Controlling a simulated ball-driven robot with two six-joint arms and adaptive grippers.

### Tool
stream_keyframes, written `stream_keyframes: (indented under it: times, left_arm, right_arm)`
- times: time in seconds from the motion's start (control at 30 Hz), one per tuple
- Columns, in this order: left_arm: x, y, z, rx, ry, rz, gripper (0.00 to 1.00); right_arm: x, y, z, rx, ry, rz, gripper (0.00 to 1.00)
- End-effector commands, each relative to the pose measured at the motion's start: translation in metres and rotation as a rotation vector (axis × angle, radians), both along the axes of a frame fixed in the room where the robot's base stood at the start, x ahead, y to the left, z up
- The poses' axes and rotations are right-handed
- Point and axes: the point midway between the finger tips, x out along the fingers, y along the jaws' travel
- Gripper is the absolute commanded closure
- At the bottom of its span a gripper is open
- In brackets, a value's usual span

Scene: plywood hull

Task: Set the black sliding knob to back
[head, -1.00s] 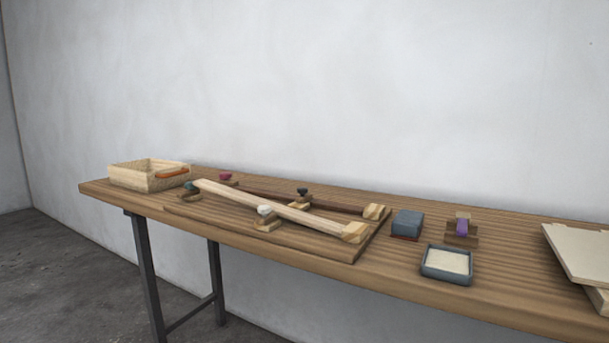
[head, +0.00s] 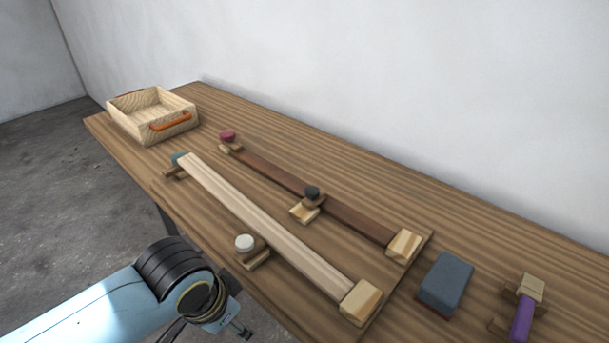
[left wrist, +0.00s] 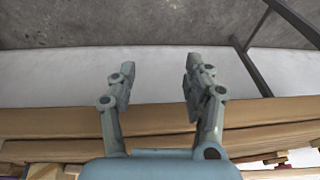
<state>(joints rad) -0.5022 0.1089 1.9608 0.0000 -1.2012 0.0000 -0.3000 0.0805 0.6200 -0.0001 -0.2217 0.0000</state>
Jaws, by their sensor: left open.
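The black knob (head: 312,192) sits on a small wooden slider partway along the dark brown rail (head: 270,175), on a board on the table. A pale rail (head: 262,222) runs in front of it, with a white knob (head: 244,243) on its near side. My left gripper (head: 240,328) is at the lower middle of the head view, off the table's front edge and well apart from the black knob. In the left wrist view the left gripper (left wrist: 155,85) has its two fingers spread with nothing between them. My right gripper is not in view.
A maroon knob (head: 227,136) and a teal knob (head: 180,158) stand at the rails' far left ends. A wooden box (head: 130,127) with an orange handle is at the far left. A grey-blue block (head: 445,282) and a purple-handled thing (head: 522,318) lie right.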

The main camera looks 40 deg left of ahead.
Motion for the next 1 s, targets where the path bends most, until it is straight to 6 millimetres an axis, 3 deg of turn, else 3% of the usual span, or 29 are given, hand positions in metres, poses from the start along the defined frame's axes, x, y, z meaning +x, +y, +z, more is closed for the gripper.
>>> stream_keyframes:
  times: [0.03, 0.27, 0.37, 0.8, 1.0]
  left_arm:
    - [0.002, -0.002, 0.03, 0.0, -0.01, -0.003, 0.49]
    - [0.014, -0.008, 0.134, -0.006, -0.047, -0.027, 0.49]
    - [0.033, -0.009, 0.174, -0.019, -0.066, -0.066, 0.49]
    - [0.158, 0.016, 0.201, -0.088, -0.106, -0.224, 0.49]
    - [0.2, 0.031, 0.217, -0.115, -0.123, -0.253, 0.49]
  right_arm:
    - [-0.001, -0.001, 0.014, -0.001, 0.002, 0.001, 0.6]
    - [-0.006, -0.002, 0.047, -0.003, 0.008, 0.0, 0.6]
    - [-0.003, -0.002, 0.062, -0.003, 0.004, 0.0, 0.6]
    - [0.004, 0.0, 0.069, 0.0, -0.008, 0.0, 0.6]
    - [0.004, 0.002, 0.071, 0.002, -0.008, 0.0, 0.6]
